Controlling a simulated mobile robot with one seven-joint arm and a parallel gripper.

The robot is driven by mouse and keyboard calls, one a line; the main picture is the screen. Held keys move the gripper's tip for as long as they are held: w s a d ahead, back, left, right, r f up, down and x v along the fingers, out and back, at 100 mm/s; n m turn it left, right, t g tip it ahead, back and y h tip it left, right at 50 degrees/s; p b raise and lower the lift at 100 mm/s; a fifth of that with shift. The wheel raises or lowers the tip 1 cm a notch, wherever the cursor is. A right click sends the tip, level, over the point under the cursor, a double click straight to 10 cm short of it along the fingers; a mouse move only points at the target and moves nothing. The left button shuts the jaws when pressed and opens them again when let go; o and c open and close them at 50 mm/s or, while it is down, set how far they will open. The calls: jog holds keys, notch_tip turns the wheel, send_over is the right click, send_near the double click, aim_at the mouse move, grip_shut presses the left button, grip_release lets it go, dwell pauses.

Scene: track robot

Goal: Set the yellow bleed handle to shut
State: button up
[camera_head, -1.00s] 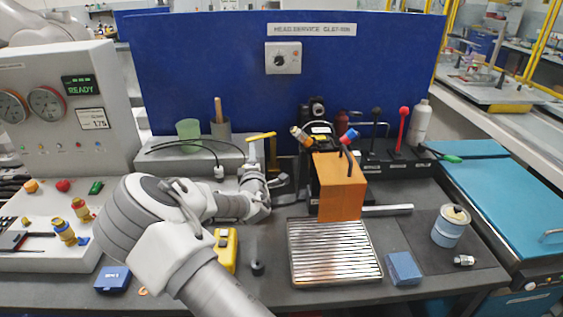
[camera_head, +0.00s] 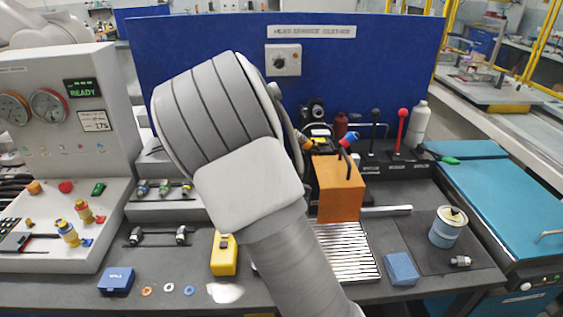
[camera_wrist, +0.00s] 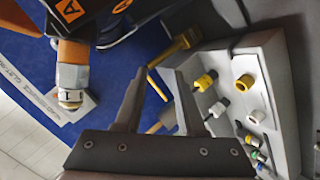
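My gripper (camera_wrist: 161,72) is open in the wrist view, with its two dark fingers spread apart. A dull yellow bar with a thicker end (camera_wrist: 180,47), which looks like the yellow bleed handle, lies just beyond the fingertips, apparently not gripped. A second yellow piece (camera_wrist: 164,118) shows in the gap between the fingers; I cannot tell whether it belongs to the same handle or touches a finger. In the head view my arm hides the handle and my gripper.
An orange block (camera_head: 340,190) stands beside my arm, with an orange-collared fitting (camera_wrist: 72,68) near the gripper. A grey rack (camera_wrist: 278,85) holds several fittings close on the right. The blue panel (camera_head: 370,70) stands behind. A ribbed tray (camera_head: 350,250) lies in front.

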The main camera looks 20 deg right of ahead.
jog(key=s+a+r+m+g+y+p, duration=0.2)
jog(key=s+r+m+g+y, duration=0.1)
jog(key=s+r, duration=0.5)
jog(key=s+m, duration=0.1)
jog(key=s, duration=0.2)
jog(key=shift+s+a+y, duration=0.15)
jog(key=shift+s+y, duration=0.15)
